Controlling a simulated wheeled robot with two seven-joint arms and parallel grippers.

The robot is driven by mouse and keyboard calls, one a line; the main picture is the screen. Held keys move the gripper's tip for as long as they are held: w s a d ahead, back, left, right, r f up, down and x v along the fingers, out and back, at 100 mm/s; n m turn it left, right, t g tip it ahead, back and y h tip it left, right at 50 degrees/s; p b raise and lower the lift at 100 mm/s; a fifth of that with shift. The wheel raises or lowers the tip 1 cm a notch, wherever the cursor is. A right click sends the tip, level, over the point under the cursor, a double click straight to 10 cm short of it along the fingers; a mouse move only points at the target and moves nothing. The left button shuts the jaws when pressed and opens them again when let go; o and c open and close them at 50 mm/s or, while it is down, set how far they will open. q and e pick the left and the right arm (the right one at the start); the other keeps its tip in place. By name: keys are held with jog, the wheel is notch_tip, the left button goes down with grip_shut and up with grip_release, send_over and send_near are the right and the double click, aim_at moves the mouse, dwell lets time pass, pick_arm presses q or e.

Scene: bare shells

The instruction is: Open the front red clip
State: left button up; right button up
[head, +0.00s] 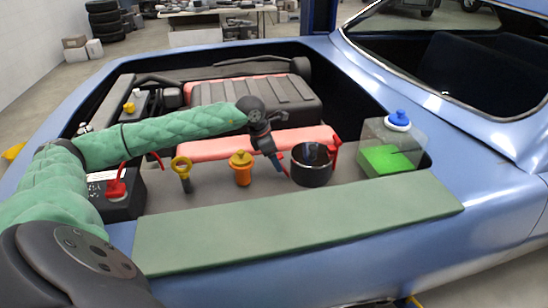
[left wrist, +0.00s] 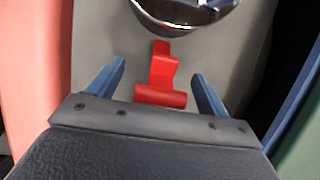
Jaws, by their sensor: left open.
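A red clip (left wrist: 163,72) shows in the left wrist view, just below the shiny rim of a round canister (left wrist: 185,12). In the head view the dark canister (head: 311,172) stands in the engine bay, with red clip parts (head: 335,152) at its right side. My left gripper (head: 280,158) is at the canister's left side in the head view. Its two blue fingers (left wrist: 158,69) are open, one on each side of the red clip, with gaps showing between. The clip's wide lower end lies near the gripper's palm. My right gripper is not in view.
An orange cap (head: 241,168) and a yellow ring dipstick (head: 182,172) stand left of the canister. A clear reservoir with a blue cap (head: 398,119) is at its right. A battery (head: 122,200) sits at left. A green pad (head: 300,222) covers the front edge.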

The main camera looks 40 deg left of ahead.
pick_arm(q)
jog(key=b+v, duration=0.1)
jog(key=v, duration=0.6)
jog(key=shift+r+b, duration=0.25)
jog(key=shift+b, duration=0.05)
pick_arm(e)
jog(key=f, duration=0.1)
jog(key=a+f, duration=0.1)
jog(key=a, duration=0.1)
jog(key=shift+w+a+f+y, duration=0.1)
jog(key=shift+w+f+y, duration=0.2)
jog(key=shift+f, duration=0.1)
pick_arm(q)
jog(key=shift+s+a, duration=0.1)
jog(key=shift+a, duration=0.05)
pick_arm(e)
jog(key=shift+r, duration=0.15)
